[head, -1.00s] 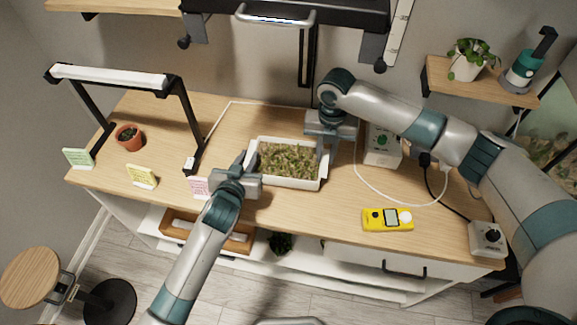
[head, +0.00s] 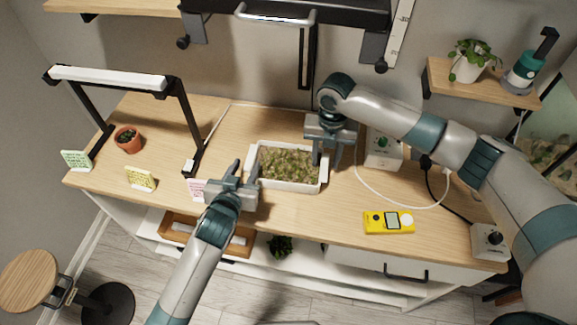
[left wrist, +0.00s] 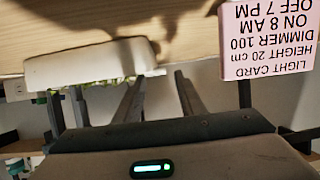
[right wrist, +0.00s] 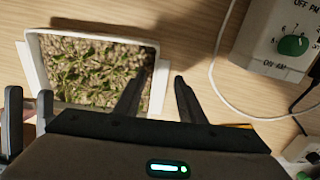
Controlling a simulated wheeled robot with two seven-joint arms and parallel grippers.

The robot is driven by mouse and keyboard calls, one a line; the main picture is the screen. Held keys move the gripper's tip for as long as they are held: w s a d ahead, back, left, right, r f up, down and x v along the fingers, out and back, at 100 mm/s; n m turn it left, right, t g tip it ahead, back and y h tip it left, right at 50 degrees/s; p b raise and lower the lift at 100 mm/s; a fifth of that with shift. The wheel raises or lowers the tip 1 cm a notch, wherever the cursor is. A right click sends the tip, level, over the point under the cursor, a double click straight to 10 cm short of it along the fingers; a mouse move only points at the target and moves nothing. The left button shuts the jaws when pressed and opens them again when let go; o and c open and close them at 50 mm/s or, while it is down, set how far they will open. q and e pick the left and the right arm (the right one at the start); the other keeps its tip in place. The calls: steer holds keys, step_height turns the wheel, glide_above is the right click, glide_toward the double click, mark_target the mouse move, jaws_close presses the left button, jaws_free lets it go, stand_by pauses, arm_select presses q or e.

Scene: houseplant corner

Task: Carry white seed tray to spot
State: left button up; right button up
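The white seed tray (head: 251,172), filled with green seedlings on brown soil, rests on the wooden table. My left gripper (head: 243,168) is open at the tray's left end. In the left wrist view the tray (left wrist: 85,66) is left of the space between its fingers (left wrist: 158,88), and nothing is held. My right gripper (head: 328,157) is open at the tray's right end. In the right wrist view its fingers (right wrist: 158,92) are apart on either side of the tray's right wall (right wrist: 160,82); contact cannot be told.
A pink card (head: 196,190) stands just left of my left gripper. A lamp stand (head: 190,130), a small terracotta pot (head: 128,139) and a yellow card (head: 140,179) are further left. A white dial box (head: 383,150), its cable and a yellow meter (head: 389,222) are on the right.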

arm_select(q)
steer(key=v, duration=0.9)
arm_select(e)
steer(key=shift+r, duration=0.1)
steer(key=shift+r, duration=3.65)
